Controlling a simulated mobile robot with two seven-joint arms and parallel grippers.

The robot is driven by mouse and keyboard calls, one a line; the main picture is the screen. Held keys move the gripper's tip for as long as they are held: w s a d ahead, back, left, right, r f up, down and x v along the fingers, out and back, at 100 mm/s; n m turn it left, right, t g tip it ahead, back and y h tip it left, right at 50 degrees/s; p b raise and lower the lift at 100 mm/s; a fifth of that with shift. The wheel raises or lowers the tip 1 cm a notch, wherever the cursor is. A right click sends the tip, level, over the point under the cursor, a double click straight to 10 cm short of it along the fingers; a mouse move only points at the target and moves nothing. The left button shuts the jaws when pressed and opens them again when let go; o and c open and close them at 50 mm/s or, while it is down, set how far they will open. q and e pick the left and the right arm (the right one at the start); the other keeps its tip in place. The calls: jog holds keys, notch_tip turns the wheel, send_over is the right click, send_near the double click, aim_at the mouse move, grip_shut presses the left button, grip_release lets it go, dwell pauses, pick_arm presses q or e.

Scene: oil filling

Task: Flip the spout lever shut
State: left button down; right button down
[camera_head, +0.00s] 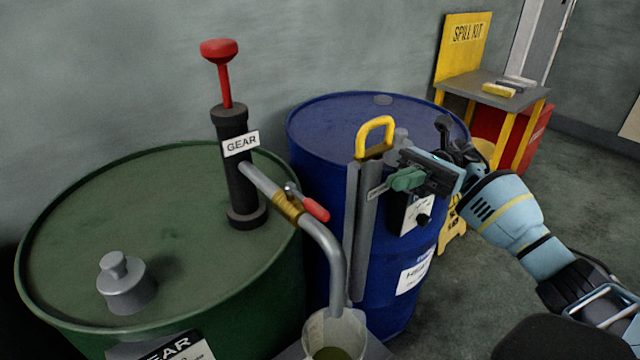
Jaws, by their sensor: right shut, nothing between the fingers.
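The spout lever (316,209) has a red grip and sits on a brass valve (287,206) in the grey spout (327,246) of the black GEAR pump (235,178). It points down and to the right, roughly along the pipe. The spout curves down into a translucent jug (352,324) with yellowish-green liquid low in it. My right gripper (400,180), light blue and dark with what look like green fingertips, is shut and empty. It is to the right of the lever, apart from it, in front of the blue drum. My left gripper is not in view.
The green drum (90,220) carries the GEAR pump and a grey cap (126,284). The blue drum (320,122) stands behind, with a yellow-handled pump (376,134) and grey pipe (360,235) between the lever and my right gripper. A spill-kit stand (462,47) is farther back.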

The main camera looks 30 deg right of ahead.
aim_at(320, 208)
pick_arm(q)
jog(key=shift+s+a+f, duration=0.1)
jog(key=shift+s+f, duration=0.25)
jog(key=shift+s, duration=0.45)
pick_arm(e)
jog(key=shift+s, duration=0.1)
